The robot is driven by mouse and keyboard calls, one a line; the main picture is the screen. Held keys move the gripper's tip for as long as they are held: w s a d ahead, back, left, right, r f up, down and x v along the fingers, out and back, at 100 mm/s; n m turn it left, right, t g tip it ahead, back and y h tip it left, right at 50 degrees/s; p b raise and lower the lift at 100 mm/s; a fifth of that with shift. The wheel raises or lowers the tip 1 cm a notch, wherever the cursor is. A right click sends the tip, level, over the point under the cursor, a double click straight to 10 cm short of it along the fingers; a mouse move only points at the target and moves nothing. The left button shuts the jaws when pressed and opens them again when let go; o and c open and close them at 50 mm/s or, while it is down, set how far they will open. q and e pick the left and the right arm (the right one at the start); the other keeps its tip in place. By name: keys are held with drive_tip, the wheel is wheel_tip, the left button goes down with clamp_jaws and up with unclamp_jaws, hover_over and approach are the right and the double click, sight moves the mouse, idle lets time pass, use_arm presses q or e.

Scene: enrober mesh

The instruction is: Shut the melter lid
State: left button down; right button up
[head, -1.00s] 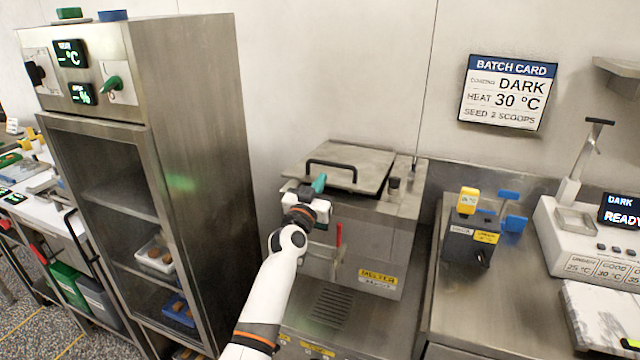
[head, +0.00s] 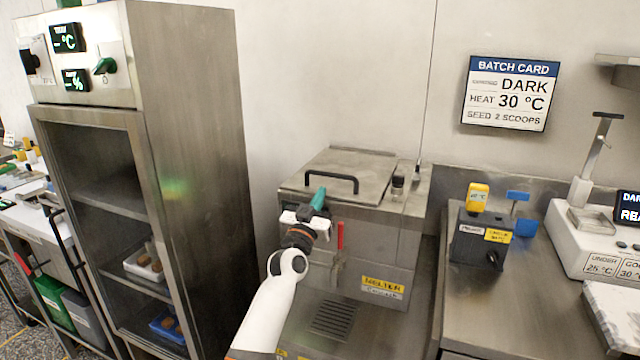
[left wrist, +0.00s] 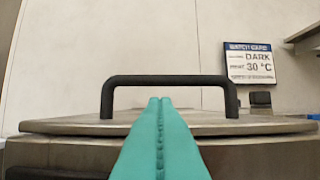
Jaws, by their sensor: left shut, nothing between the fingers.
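The melter (head: 372,255) is a steel box with a yellow label, in the middle of the head view. Its flat steel lid (head: 345,163) lies level on top, with no clear gap under its front edge. The lid's black bar handle (head: 332,178) stands up near the front; it also shows in the left wrist view (left wrist: 168,80), above the lid's edge (left wrist: 60,126). My left gripper (head: 319,198), with teal fingers, is shut and empty at the lid's front edge, just in front of the handle. I cannot tell whether it touches the lid. My right gripper is not in view.
A tall steel cabinet (head: 195,180) stands close on the left. On the right, a bench holds a dark box with a yellow top piece (head: 478,243) and a white scale-like device (head: 575,235). A red lever (head: 340,236) is on the melter's front. A batch card (head: 508,93) hangs behind.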

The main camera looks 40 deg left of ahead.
use_arm(q)
drive_tip(key=shift+f, duration=0.3)
